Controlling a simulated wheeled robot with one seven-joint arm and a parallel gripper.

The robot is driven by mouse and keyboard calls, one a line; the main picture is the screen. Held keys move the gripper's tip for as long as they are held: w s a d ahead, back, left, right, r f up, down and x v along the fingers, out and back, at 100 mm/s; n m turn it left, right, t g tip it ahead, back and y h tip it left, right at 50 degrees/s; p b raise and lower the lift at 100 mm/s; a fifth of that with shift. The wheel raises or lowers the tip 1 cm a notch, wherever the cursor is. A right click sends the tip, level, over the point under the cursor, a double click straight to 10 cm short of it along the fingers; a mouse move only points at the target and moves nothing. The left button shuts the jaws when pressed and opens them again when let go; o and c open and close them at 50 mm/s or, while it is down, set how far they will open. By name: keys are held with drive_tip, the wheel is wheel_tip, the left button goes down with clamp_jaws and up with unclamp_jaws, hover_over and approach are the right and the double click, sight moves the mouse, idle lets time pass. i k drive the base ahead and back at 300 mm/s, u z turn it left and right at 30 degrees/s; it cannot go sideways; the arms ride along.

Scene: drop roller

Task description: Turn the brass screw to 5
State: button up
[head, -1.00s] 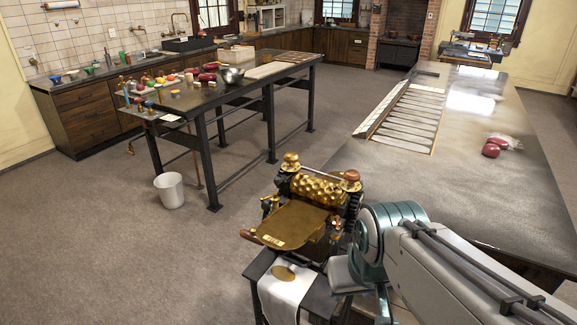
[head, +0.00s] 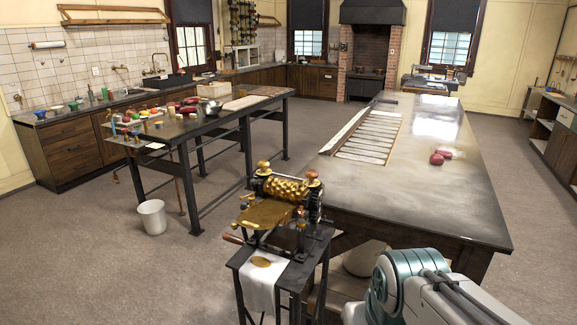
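The drop roller machine stands on a small dark stand (head: 262,262) left of the big table. Its brass rollers (head: 286,190) are dimpled, and a brass plate (head: 265,213) slopes toward the front left. A brass-coloured knob (head: 263,167) tops its left side and a copper-coloured knob (head: 312,178) its right side. Either may belong to the brass screw; no scale or number is readable. My arm comes in at the bottom right, apart from the machine in the picture. My gripper is out of view.
A white cloth (head: 262,290) hangs on the stand's front. A large metal-topped table (head: 420,200) lies behind and right. A workbench (head: 205,125) with bowls and coloured items stands left, with a white bucket (head: 152,217) beside it. The floor front left is clear.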

sight(262, 163)
drive_tip(key=z, duration=1.5)
drive_tip(key=i, duration=1.25)
drive_tip(key=u, duration=0.75)
